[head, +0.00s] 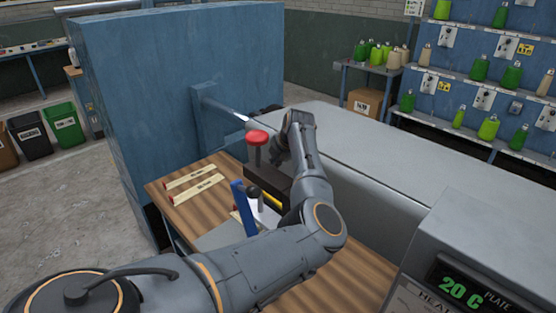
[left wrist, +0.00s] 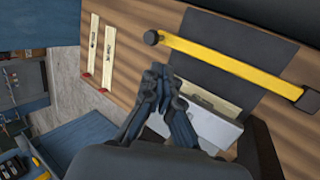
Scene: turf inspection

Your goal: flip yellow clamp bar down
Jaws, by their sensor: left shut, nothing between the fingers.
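The yellow clamp bar (left wrist: 230,67) runs slantwise across the upper right of the left wrist view, with a black end piece at each end. It crosses in front of a dark flat plate (left wrist: 205,50). In the head view only a short piece of the bar (head: 273,198) shows beside my left arm, under a dark block. My left gripper (left wrist: 160,72) is shut and empty, its fingertips together to the lower left of the bar in the wrist view, apart from it. In the head view my arm partly hides the clamp. My right gripper is not in view.
Two pale strips with red ends (head: 195,187) lie on the wooden table (head: 335,285). A tall blue panel (head: 160,90) rises behind. A grey machine with a green display (head: 460,288) is at right.

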